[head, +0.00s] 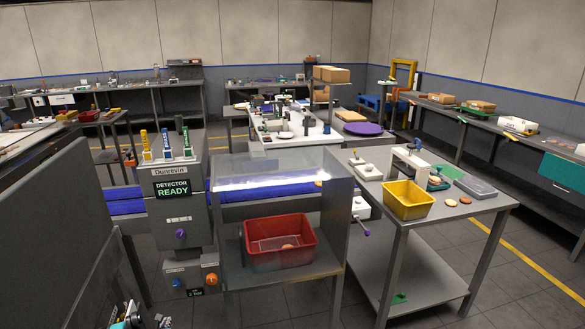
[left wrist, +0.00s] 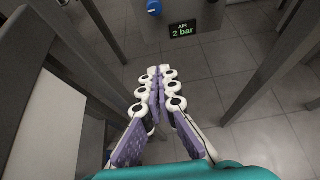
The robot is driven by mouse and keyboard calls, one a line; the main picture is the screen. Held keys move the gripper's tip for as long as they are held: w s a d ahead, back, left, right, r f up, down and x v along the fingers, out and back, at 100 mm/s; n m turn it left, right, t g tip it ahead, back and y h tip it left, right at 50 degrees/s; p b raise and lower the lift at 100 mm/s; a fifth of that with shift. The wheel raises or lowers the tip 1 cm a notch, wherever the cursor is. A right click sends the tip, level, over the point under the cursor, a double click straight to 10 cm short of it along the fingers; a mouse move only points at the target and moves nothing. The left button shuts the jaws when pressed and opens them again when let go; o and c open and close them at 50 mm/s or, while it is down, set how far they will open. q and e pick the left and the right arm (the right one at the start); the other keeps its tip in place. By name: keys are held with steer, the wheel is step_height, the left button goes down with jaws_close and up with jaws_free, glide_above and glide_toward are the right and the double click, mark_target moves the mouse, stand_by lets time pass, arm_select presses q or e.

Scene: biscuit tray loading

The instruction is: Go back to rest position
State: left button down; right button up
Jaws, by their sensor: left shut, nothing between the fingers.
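My left gripper (left wrist: 159,72) is shut and empty in the left wrist view, its purple-padded fingertips together above the grey tiled floor. In the head view, part of my left gripper or wrist (head: 135,320) shows at the bottom left edge, low beside the grey panel. It touches nothing that I can see. My right gripper is in neither view.
The detector (head: 171,187) reads "DETECTOR READY". A red bin (head: 268,262) with a biscuit stands behind clear panels. A yellow bin (head: 405,205) sits on the right table. Metal legs flank my left gripper; an "AIR 2 bar" display (left wrist: 182,30) is ahead.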

arm_select(q)
steer(key=d+r+m+h, duration=0.1)
steer(key=d+r+m, duration=0.4)
steer(key=r, duration=0.3)
steer(key=d+r+m+h, duration=0.1)
steer(key=d+r+m, duration=0.35)
steer(key=r, duration=0.45)
steer(key=s+d+r+m+g, duration=0.2)
steer(key=s+d+r+m, duration=0.65)
steer(key=r+m, duration=0.2)
steer(key=s+d+r+m+g, duration=0.1)
steer(key=s+d+m, duration=0.2)
steer(key=s+m, duration=0.3)
steer(key=s+d+r+m+g, duration=0.1)
steer(key=s+d+m, duration=0.3)
steer(key=s, duration=0.8)
steer(key=s+d+r+m+h, duration=0.1)
steer(key=s+d+m, duration=0.3)
steer(key=s+m, duration=0.4)
steer(key=shift+s+m+g, duration=0.4)
steer(key=shift+s, duration=0.05)
